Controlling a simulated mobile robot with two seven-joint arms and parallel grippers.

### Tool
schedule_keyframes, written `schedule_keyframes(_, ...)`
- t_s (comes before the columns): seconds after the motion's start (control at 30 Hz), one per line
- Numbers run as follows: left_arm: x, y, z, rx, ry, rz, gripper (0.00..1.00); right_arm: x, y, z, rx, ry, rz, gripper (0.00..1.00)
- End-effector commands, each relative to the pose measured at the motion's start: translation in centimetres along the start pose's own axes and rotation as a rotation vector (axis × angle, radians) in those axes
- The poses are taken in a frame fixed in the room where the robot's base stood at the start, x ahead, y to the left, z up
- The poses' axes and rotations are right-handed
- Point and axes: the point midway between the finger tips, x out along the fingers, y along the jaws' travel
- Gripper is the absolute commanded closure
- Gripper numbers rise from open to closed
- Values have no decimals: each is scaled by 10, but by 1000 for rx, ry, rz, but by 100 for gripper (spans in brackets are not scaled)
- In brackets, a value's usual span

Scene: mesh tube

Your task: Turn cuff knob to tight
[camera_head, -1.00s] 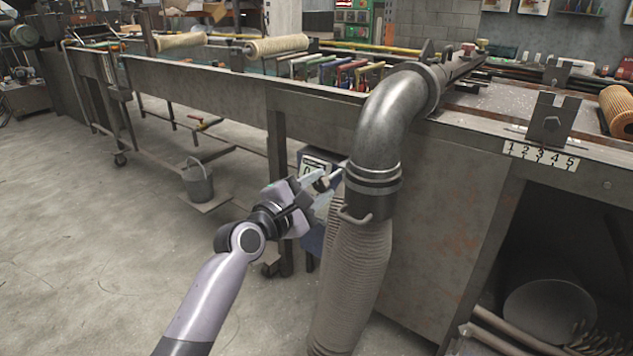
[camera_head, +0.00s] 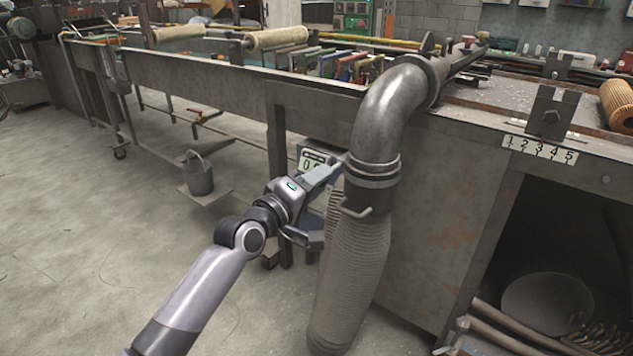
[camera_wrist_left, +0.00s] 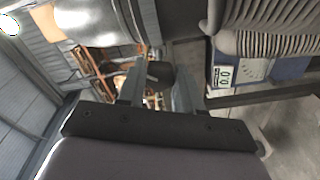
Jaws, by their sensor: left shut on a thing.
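The cuff (camera_head: 371,174) is a banded metal collar where the grey elbow pipe (camera_head: 385,115) meets the ribbed hose (camera_head: 350,265). My left gripper (camera_head: 338,168) is at the cuff's left side. In the left wrist view my gripper's two fingers (camera_wrist_left: 158,88) are shut on a small dark knob (camera_wrist_left: 160,74). The fingers hide the knob in the head view. No marking for tight is readable. My right gripper is not in view.
A blue meter box (camera_head: 312,160) with a digital display stands behind my gripper; the left wrist view shows its display (camera_wrist_left: 224,75) reading about 0.0. The long metal table (camera_head: 215,80) runs behind.

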Motion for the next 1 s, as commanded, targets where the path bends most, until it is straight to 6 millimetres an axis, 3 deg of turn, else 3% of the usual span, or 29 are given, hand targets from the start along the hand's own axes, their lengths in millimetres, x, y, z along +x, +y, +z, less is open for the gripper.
schedule_keyframes(1.0,0,-2,-2,968,-2,-2,96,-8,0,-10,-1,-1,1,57)
